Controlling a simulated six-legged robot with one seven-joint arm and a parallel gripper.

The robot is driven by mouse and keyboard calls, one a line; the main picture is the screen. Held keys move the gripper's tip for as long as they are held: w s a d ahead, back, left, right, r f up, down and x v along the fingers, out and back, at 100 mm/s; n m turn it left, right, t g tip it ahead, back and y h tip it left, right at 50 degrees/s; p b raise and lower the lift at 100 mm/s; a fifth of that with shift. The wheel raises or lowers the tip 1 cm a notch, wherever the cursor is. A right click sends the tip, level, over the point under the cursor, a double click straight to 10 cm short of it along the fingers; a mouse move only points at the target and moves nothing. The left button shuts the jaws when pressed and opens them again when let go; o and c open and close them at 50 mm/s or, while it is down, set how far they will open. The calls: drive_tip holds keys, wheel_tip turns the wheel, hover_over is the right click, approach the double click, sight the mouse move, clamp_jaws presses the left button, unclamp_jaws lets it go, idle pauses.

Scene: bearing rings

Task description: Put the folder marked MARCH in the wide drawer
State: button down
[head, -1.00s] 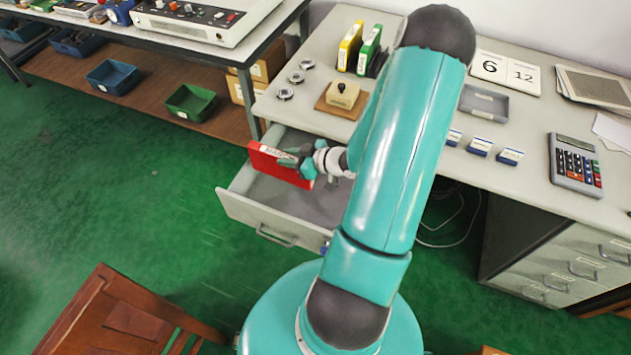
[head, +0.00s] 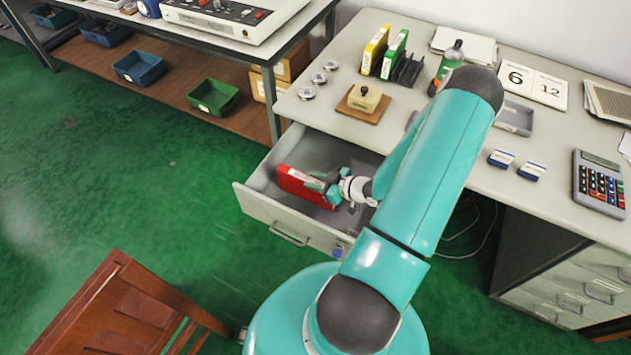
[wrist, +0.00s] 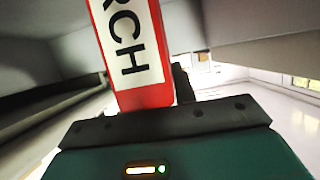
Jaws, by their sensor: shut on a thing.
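The red folder (head: 304,187) is inside the open wide drawer (head: 262,207), below the level of the desk top. In the wrist view the folder (wrist: 157,98) fills the upper middle, and its white label shows the letters "RCH"; the rest is cut off. My gripper (head: 327,186) is shut on the folder's right end. The drawer's walls stand on both sides in the wrist view. I cannot tell whether the folder touches the drawer floor.
Yellow (head: 375,47) and green (head: 394,54) folders stand in a black rack (head: 409,70) on the desk. A stamp on a wooden base (head: 364,100) is near the desk edge above the drawer. A wooden chair (head: 125,310) stands at the lower left. The drawer looks otherwise empty.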

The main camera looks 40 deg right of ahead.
drive_tip(key=shift+f, duration=0.7)
drive_tip(key=c, duration=1.1)
unclamp_jaws()
drive_tip(key=shift+r, duration=0.15)
